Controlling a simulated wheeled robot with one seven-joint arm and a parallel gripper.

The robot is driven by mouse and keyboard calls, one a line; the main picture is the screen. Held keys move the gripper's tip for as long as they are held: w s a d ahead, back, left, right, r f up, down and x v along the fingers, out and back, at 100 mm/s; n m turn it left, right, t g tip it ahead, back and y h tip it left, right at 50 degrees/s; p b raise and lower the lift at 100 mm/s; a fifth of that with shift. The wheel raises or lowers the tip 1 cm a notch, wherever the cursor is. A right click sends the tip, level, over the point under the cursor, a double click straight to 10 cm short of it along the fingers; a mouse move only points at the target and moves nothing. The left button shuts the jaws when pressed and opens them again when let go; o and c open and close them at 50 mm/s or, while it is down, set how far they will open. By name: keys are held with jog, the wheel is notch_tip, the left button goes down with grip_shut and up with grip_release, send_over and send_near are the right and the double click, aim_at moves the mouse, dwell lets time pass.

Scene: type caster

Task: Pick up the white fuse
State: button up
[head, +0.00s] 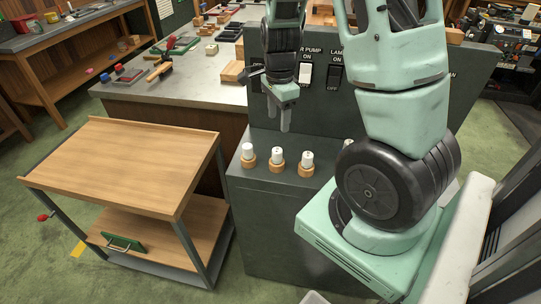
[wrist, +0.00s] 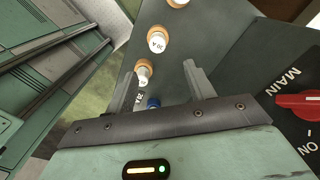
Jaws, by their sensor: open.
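Three white fuses, left (head: 248,152), middle (head: 278,155) and right (head: 306,158), stand upright in round orange-brown sockets on the dark cabinet top in the head view. My gripper (head: 278,118) is open and empty, pointing down above them, behind the left and middle fuses. In the wrist view my gripper (wrist: 160,70) has its fingers apart. A white-topped fuse (wrist: 143,73) shows between them, further off. Another white fuse (wrist: 157,42) and one at the top edge (wrist: 178,3) line up beyond. A blue-topped piece (wrist: 153,102) shows near the finger bases, partly hidden.
The dark panel (head: 345,105) with switches rises behind the sockets. A red MAIN knob (wrist: 298,103) is at the right in the wrist view. A wooden cart (head: 140,160) stands at left, its top clear. A grey bench (head: 195,80) holds tools and blocks.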

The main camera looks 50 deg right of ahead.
aim_at(277, 150)
notch_tip(277, 150, down, 8)
jog(key=shift+f, duration=0.1)
jog(key=shift+s+a+f+p, duration=0.15)
jog(key=shift+f+p, duration=0.3)
jog(key=shift+f, duration=0.9)
jog(key=shift+w+a+f+p, duration=0.1)
jog(key=shift+f+p, duration=0.35)
jog(key=shift+f, duration=0.85)
jog(key=c, duration=1)
